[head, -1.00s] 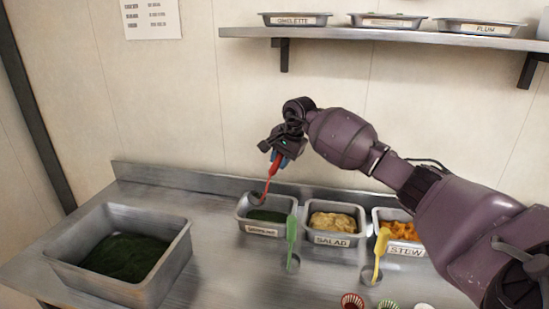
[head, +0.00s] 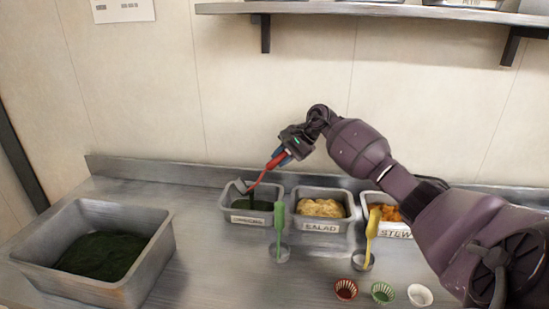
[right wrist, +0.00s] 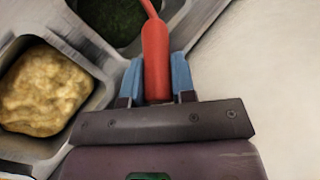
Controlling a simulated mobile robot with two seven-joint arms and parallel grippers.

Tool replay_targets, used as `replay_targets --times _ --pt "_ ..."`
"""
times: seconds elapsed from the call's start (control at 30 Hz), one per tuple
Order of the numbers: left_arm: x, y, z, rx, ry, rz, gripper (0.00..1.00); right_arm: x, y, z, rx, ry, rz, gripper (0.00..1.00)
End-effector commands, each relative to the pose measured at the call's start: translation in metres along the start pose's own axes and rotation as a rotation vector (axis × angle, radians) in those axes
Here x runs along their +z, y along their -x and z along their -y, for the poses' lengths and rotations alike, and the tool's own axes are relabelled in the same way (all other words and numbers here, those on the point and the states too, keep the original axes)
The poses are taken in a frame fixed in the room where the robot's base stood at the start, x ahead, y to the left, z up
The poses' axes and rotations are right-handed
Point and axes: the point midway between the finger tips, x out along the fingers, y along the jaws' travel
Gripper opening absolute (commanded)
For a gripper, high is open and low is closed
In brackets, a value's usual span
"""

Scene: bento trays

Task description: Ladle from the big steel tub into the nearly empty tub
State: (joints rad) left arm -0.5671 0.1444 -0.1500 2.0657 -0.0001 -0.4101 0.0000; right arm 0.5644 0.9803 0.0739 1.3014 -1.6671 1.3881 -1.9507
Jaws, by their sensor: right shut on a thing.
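The big steel tub (head: 150,262) stands at the left of the counter with dark green food (head: 100,254) in it. The small labelled tub (head: 262,218) at the back holds a low layer of dark green food; its label is too blurred to read. My right gripper (head: 281,157) is shut on the red handle of a ladle (head: 262,174). The red handle fills the jaws in the right wrist view (right wrist: 156,60). The ladle slants down to the left, its grey bowl (head: 240,186) at the small tub's back left rim. Whether the bowl holds food cannot be told. My left gripper is not in view.
Right of the small tub stand a tub marked SALAD (head: 322,227) and a tub marked STEW (head: 394,231). A green ladle (head: 279,216) and a yellow ladle (head: 371,225) stand upright in front. Small cups (head: 383,292) sit near the front. A shelf (head: 400,11) hangs above.

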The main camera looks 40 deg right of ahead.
Motion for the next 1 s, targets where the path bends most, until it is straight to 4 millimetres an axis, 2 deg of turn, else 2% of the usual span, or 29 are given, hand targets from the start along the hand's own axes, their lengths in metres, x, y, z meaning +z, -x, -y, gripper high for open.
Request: replay_targets --times 0.03,0.17,0.5,1.0 --pt "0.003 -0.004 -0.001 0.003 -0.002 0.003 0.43 -0.006 -0.006 -0.007 -0.009 -0.011 0.017 0.00" --pt "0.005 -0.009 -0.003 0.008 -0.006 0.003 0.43 -0.012 -0.009 -0.014 -0.048 -0.029 0.059 0.00" --pt "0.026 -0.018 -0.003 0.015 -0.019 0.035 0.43 -0.026 -0.015 -0.029 -0.161 -0.074 0.180 0.00" --pt "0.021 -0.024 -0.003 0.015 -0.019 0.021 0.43 -0.028 -0.011 -0.030 -0.212 -0.086 0.227 0.00"
